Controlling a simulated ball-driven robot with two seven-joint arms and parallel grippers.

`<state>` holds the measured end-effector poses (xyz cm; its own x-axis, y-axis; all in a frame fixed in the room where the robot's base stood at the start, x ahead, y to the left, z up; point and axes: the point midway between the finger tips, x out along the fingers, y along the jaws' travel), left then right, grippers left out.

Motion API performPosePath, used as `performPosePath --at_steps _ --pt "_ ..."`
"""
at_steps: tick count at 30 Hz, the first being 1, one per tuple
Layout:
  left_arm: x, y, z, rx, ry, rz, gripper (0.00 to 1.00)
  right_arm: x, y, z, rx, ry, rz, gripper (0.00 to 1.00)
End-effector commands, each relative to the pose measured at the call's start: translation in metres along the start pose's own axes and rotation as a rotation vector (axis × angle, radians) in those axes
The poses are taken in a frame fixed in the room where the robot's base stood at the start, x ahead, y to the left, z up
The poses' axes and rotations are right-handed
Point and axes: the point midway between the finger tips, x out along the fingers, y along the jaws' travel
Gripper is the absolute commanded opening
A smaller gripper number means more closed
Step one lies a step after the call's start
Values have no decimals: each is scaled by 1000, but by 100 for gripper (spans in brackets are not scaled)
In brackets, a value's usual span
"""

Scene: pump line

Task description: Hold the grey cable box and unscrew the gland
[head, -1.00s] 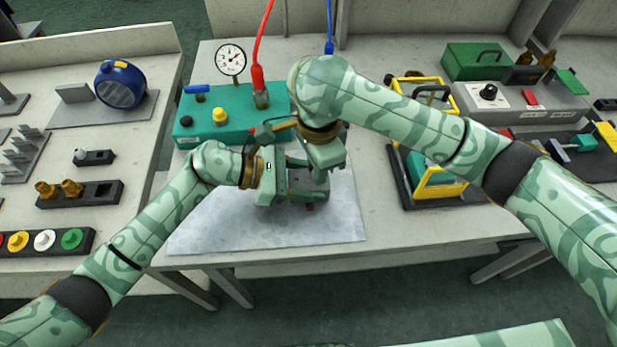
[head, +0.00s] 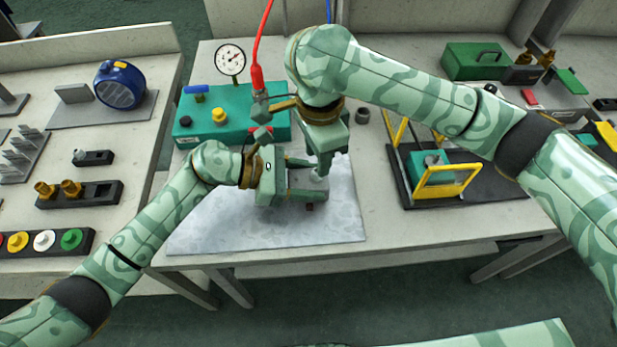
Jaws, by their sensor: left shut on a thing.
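The grey cable box (head: 301,179) is low over the grey mat (head: 210,228), mostly hidden by my grippers. My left gripper (head: 300,177) comes in from the left and is shut on the box. My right gripper (head: 321,168) points down at the right end of the box. A small pale piece, perhaps the gland (head: 318,176), shows just under its fingertips. I cannot tell whether the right fingers are closed on it or only beside it.
A teal pump box (head: 235,126) with a gauge (head: 231,58) and a red hose (head: 257,75) stands behind. A small grey ring-like part (head: 362,116) is on the table. A yellow-framed fixture (head: 443,183) stands to the right. The mat's front is clear.

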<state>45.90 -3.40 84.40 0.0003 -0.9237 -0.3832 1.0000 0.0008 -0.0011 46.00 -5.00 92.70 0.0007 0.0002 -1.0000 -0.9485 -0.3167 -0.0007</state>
Motion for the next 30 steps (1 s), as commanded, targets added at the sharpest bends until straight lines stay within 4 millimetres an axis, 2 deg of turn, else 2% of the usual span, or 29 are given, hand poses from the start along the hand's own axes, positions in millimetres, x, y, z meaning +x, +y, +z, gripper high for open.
performPosePath --at_steps 30 --pt "0 0 0 0 0 0 28 8 0 0 1 -1 1 37"
